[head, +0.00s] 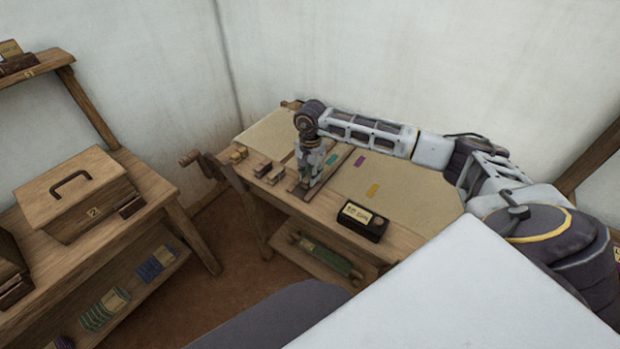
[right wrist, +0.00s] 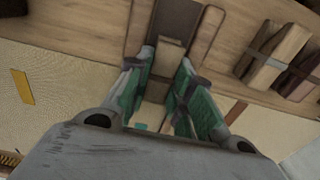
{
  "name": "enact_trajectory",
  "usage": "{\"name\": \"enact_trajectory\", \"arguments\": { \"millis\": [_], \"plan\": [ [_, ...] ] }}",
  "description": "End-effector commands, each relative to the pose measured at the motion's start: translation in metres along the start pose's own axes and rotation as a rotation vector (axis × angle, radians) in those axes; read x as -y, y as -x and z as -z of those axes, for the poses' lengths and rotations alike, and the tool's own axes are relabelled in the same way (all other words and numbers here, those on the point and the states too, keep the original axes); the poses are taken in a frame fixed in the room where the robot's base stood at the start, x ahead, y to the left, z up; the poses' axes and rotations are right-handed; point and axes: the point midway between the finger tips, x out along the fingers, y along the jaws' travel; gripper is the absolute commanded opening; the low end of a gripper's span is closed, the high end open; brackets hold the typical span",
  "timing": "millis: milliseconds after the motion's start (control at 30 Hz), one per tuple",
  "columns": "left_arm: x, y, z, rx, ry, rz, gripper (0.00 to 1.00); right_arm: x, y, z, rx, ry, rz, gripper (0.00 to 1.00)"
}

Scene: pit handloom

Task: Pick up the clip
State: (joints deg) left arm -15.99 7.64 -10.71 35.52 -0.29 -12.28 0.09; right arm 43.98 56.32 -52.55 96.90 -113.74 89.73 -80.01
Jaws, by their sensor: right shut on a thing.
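My right gripper (head: 306,184) points down at the front part of the wooden bench, over a narrow wooden holder. In the right wrist view its green-padded fingers (right wrist: 164,100) are closed around a small pale wooden piece (right wrist: 168,58), which looks like the clip. The fingers hide part of it, and I cannot tell whether it is clear of the holder. In the head view the gripper hides the piece. My left gripper is out of view.
Wooden blocks (head: 275,175) lie left of the gripper on the bench. A dark labelled box (head: 363,221) stands to its right. Teal (head: 360,161) and yellow (head: 372,191) tags lie on the cloth. A lidded wooden box (head: 72,190) stands on the left table.

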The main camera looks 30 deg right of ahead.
Motion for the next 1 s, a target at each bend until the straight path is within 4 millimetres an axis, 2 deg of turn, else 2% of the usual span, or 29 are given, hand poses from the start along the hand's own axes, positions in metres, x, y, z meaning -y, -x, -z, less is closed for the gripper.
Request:
{"name": "enact_trajectory", "arguments": {
  "millis": [267, 567, 800, 1000],
  "plan": [
    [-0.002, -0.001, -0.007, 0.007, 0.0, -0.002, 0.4, 0.001, 0.012, 0.001, -0.001, 0.0, 0.001, 0.04],
    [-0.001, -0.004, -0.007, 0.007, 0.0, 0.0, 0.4, 0.0, 0.051, 0.001, -0.001, -0.001, 0.002, 0.04],
    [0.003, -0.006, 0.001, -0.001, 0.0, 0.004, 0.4, 0.001, 0.085, 0.0, -0.001, 0.0, 0.002, 0.04],
    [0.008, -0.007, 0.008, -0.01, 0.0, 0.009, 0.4, 0.0, 0.098, 0.0, 0.0, 0.0, 0.0, 0.04]
  ]
}}
